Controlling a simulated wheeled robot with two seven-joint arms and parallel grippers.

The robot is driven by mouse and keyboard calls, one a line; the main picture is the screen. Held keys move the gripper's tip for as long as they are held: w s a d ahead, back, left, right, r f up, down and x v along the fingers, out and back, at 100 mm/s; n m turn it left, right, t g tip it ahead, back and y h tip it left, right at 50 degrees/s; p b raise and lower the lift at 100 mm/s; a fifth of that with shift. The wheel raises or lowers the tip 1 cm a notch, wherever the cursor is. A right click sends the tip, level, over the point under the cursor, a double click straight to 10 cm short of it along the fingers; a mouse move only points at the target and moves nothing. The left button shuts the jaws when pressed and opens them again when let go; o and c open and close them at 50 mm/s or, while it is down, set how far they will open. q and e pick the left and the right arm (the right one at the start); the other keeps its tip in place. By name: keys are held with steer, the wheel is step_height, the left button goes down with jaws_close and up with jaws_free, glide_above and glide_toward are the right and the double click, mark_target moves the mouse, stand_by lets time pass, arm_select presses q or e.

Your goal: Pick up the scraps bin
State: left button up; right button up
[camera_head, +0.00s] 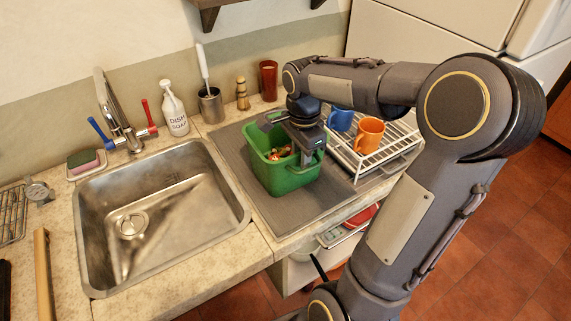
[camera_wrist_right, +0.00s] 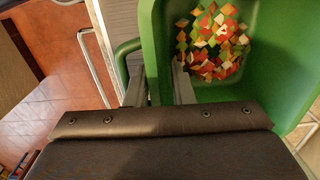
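The scraps bin (camera_head: 285,178) is a green open-topped tub standing upright on a grey mat, with red, orange and pale scraps inside. It also shows in the right wrist view (camera_wrist_right: 215,90), with a green loop handle on its outer side. My right gripper (camera_head: 308,156) is at the bin's right rim, pointing down. In the right wrist view my right gripper's fingers (camera_wrist_right: 160,90) straddle the bin wall, one inside and one outside by the handle. I cannot tell whether they press on the wall. My left gripper is not in view.
A steel sink (camera_head: 160,220) lies left of the mat (camera_head: 318,205). A white dish rack (camera_head: 390,160) with a blue mug (camera_head: 341,119) and an orange mug (camera_head: 368,135) is close on the right. A soap bottle (camera_head: 174,108), utensil cup (camera_head: 211,105) and red tumbler (camera_head: 268,80) stand behind.

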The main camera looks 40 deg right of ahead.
jaws_close()
steer(key=shift+s, duration=0.1)
stand_by(1.1)
